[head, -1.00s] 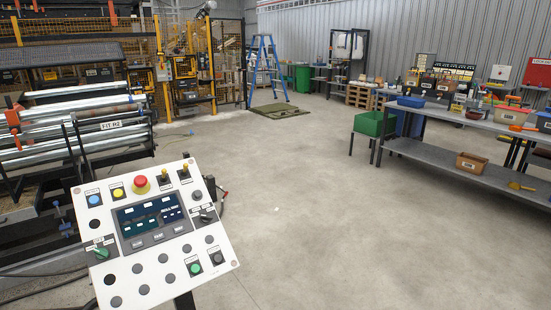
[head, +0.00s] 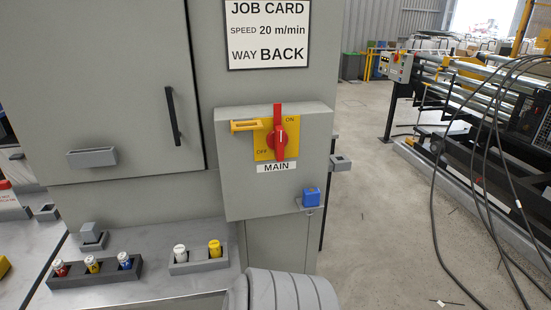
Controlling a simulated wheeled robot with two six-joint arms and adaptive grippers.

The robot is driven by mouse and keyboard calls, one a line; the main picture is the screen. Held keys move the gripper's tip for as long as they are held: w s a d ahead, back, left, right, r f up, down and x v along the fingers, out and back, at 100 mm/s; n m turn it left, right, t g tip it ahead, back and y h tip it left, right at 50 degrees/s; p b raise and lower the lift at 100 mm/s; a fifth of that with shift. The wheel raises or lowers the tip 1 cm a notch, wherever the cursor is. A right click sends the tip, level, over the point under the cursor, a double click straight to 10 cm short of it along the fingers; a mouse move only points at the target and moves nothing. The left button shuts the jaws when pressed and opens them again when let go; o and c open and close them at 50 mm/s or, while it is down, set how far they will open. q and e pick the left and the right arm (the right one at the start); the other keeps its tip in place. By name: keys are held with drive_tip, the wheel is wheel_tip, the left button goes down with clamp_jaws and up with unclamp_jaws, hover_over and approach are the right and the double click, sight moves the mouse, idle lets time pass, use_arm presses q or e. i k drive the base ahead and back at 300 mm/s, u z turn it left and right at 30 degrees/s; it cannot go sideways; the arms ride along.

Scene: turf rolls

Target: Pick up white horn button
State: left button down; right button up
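A small white-topped piece (head: 180,252), which looks like the white horn button, stands upright in the left slot of a grey two-place holder (head: 199,266). A yellow-topped piece (head: 214,249) stands in the right slot of the same holder. The holder rests on the grey bench top below the cabinet. Neither of my grippers shows in the head view. No gripper is seen touching the white piece.
A dark holder (head: 97,281) with red, yellow and blue-topped pieces lies to the left. Behind stands a grey cabinet (head: 92,90) with a MAIN switch box (head: 230,186) and red handle. A grey ribbed shape rises at bottom centre. Concrete floor (head: 375,210) is open to the right.

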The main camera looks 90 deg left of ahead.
sight(180, 250)
drive_tip(key=u, duration=5.3)
drive_tip(key=k, duration=1.15)
drive_tip(key=z, duration=2.2)
drive_tip(key=i, duration=0.5)
drive_tip(key=u, duration=0.1)
